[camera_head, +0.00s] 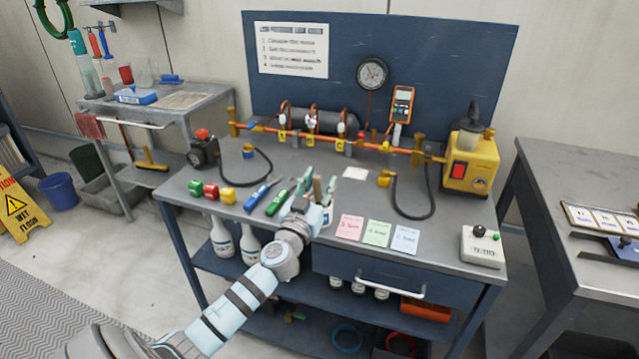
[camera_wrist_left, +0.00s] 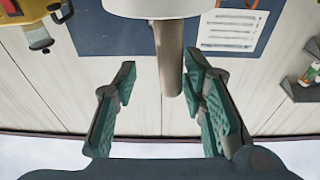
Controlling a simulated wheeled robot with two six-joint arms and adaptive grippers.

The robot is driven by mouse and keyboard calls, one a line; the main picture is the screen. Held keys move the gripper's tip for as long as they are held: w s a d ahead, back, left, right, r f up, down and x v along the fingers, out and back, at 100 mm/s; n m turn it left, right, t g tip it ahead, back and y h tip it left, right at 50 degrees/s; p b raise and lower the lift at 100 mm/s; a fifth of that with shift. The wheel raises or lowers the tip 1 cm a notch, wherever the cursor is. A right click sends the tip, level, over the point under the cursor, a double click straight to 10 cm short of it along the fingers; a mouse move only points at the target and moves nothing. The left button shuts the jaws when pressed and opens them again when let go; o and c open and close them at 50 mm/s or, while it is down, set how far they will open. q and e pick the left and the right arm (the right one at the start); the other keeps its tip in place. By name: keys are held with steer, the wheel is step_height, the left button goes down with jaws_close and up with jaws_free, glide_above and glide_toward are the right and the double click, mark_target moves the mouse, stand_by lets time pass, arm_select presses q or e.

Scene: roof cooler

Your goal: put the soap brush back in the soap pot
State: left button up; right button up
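My left gripper (camera_head: 319,188) is at the front middle of the bench top, with its teal fingers apart. In the left wrist view the open gripper (camera_wrist_left: 158,85) has a wooden handle (camera_wrist_left: 169,55), which looks like the soap brush's, between its fingers. The handle is nearer the right-hand finger, with a gap on the left. A white round pot (camera_wrist_left: 155,8) shows at the top edge there, with the handle running to it; whether the brush sits inside is hidden. In the head view the pot (camera_head: 327,216) is partly hidden behind my gripper. My right gripper is not in view.
A blue-handled tool (camera_head: 261,195) and a green-handled tool (camera_head: 277,203) lie left of my gripper. Coloured cards (camera_head: 377,233) lie to its right. Copper pipework (camera_head: 330,140) and a yellow pump (camera_head: 470,163) stand behind. A grey control box (camera_head: 482,246) is at the right.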

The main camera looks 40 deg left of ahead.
arm_select(q)
steer(key=v, duration=1.2)
